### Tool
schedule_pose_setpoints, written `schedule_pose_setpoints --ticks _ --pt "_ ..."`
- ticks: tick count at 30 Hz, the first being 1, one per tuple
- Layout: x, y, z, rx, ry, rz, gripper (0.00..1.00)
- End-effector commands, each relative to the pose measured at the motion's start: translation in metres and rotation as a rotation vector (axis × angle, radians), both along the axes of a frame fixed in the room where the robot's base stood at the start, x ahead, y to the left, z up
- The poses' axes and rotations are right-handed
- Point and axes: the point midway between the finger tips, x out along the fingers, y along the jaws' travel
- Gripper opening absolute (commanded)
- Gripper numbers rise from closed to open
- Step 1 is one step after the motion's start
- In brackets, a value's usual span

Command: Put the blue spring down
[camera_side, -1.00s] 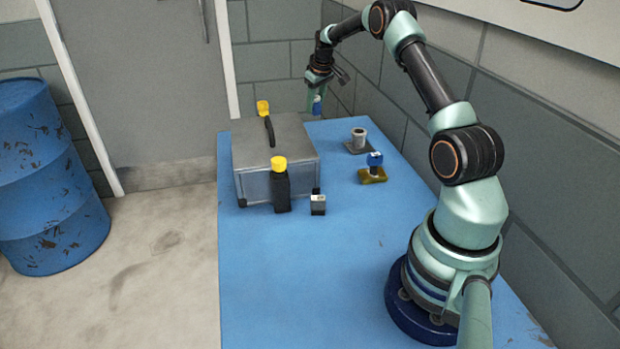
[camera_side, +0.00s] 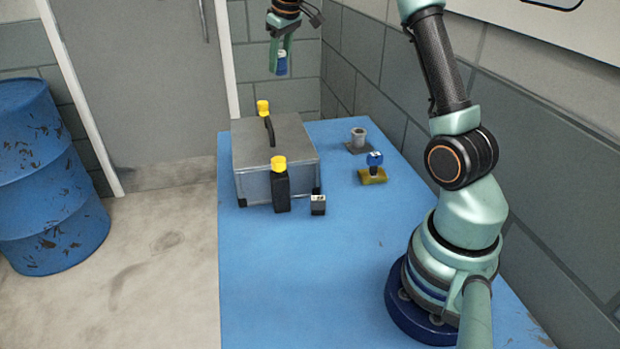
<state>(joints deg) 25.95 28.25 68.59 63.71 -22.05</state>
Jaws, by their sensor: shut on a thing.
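My gripper (camera_side: 281,64) is at the top of the view, pointing down, high above the far end of the blue table (camera_side: 290,270). It is shut on a small blue thing with a pale band, which I take to be the blue spring (camera_side: 281,66). The spring hangs in the air above and behind the grey metal case, touching nothing but my gripper. Its coils are too small to make out.
The grey case (camera_side: 262,170) with a black handle stands at the table's left. A black bottle (camera_side: 281,190) with a yellow cap and a small metal block (camera_side: 318,205) stand before it. A grey cup (camera_side: 358,138) and a blue-knobbed stamp (camera_side: 374,168) are right. The table's front is clear.

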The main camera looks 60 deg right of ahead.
Motion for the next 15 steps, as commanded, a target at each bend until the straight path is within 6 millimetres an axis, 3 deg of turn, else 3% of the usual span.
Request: schedule_pose_setpoints --ticks 1,6,15 --pt "-0.002 0.026 0.009 0.0 -0.005 0.034 0.0" --pt "-0.02 0.097 0.026 0.008 -0.008 0.126 0.0" --pt "-0.076 0.2 0.037 0.024 -0.009 0.278 0.0"
